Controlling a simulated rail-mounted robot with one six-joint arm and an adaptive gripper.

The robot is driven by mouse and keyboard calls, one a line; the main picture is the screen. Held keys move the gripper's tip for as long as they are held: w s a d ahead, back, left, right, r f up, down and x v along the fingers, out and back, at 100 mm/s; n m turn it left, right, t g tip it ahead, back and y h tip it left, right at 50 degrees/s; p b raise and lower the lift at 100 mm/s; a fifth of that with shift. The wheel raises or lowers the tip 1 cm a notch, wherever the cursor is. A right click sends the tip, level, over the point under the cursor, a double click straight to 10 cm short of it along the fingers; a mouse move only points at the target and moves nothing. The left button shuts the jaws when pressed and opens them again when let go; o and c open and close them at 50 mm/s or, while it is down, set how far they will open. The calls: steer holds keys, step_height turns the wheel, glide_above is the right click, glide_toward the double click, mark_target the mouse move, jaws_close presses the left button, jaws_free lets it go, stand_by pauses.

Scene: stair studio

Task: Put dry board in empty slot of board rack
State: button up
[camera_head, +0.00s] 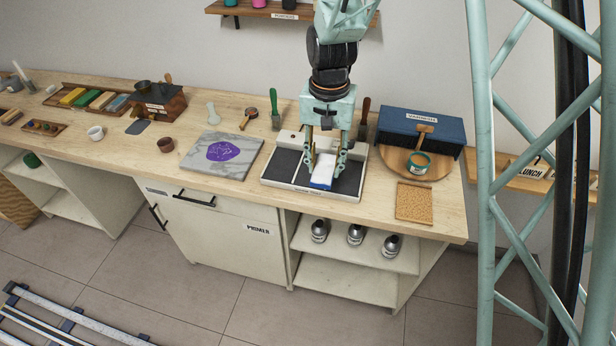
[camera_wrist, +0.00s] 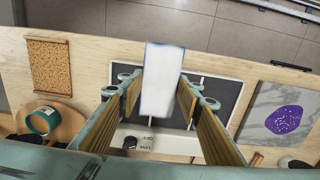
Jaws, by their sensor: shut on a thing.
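My gripper (camera_head: 327,155) points down over the black-topped tray (camera_head: 287,164) with a pale frame on the bench. It is shut on a white block with a blue edge (camera_head: 322,172), its fingers on either side. The block (camera_wrist: 163,75) also shows between the fingers (camera_wrist: 160,95) in the wrist view. It is at or just above the tray; I cannot tell if it touches. I cannot make out a board rack with an empty slot for certain, nor whether the held block is the dry board.
A grey marbled slab with a purple patch (camera_head: 223,151) lies left of the tray. A cork-coloured square (camera_head: 414,202), a round wooden board (camera_head: 392,163) and a blue-topped box (camera_head: 420,126) are at the right. A wooden holder with coloured blocks (camera_head: 73,97) stands far left.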

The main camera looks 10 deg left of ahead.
steer(key=w+d+r+b, duration=0.1)
steer(key=w+d+r, duration=0.2)
steer(key=d, duration=0.6)
steer(key=w+d+r+b, duration=0.2)
steer(key=w+d+r, duration=0.2)
steer(key=d, duration=0.6)
steer(key=w+d+r+b, duration=0.2)
steer(key=w+d+r, duration=0.1)
steer(key=d, duration=0.6)
steer(key=shift+w+d+r+n, duration=0.15)
steer(key=shift+d+r+n, duration=0.15)
steer(key=shift+r, duration=0.3)
steer(key=shift+a, duration=0.1)
